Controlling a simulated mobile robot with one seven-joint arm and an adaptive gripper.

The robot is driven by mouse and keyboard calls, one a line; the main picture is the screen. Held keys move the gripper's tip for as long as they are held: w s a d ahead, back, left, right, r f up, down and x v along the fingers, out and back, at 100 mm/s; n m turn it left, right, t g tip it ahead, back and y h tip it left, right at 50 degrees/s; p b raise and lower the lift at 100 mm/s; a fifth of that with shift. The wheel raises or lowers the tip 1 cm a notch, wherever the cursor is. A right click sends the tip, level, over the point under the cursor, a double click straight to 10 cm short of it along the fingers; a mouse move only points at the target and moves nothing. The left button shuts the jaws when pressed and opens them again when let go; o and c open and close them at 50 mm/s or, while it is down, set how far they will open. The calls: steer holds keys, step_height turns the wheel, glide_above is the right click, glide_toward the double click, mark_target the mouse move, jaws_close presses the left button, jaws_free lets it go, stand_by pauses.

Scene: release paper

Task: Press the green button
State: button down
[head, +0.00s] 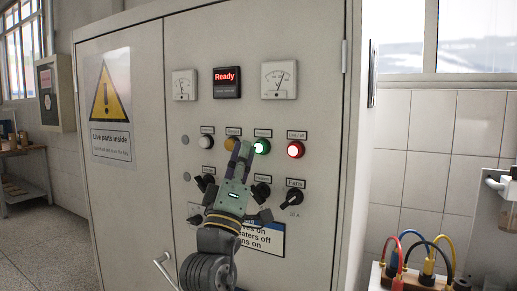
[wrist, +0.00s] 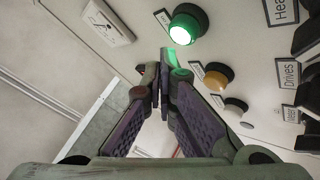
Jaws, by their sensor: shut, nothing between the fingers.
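The green button (head: 261,147) glows on the cabinet's front panel, between a yellow button and a red one. In the wrist view the green button (wrist: 187,25) is lit at the top centre. My gripper (head: 243,148) is shut and empty, its tips in front of the panel just left of the green button in the head view. In the wrist view my gripper's fingertips (wrist: 159,72) point toward the panel, below and left of the green button, apart from it in the picture. I cannot tell how far the tips are from the panel.
The yellow button (head: 231,144), white button (head: 206,142) and red button (head: 296,149) share the row. Black rotary knobs (head: 292,197) sit below. Gauges (head: 279,80) and a red "Ready" display (head: 227,82) are above.

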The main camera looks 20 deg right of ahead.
steer(key=s+a, duration=0.2)
steer(key=a, duration=0.1)
steer(key=shift+s+a, duration=0.25)
steer(key=shift+s, duration=0.1)
stand_by(0.6)
